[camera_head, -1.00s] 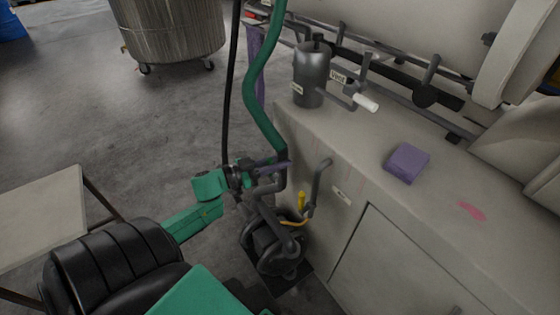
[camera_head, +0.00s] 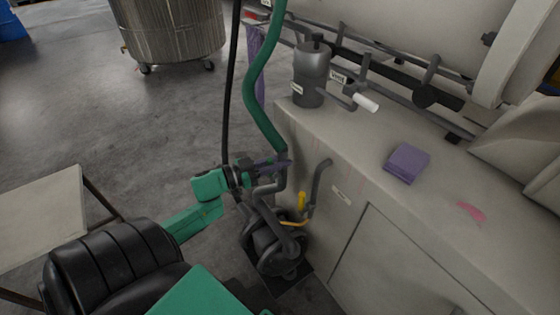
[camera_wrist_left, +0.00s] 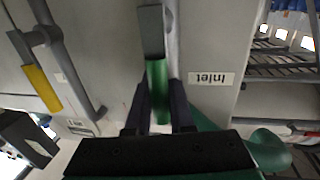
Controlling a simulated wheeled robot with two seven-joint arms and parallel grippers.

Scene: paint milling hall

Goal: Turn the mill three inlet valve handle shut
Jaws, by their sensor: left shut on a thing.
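My left gripper (camera_head: 284,163) is low beside the cabinet's near left corner, above the pump and next to the green hose. In the left wrist view its dark fingers (camera_wrist_left: 158,108) are shut on the green grip of the inlet valve handle (camera_wrist_left: 157,78), one finger on each side. The handle runs away from the fingers to a grey end. An upside-down "Inlet" label (camera_wrist_left: 212,79) is on the pale panel just right of it. In the head view the gripper hides the handle. My right gripper is not in view.
A green hose (camera_head: 262,115) and a thin black hose (camera_head: 229,100) hang by my gripper. The pump (camera_head: 270,245) stands below, with a yellow-gripped handle (camera_head: 302,201) close by.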

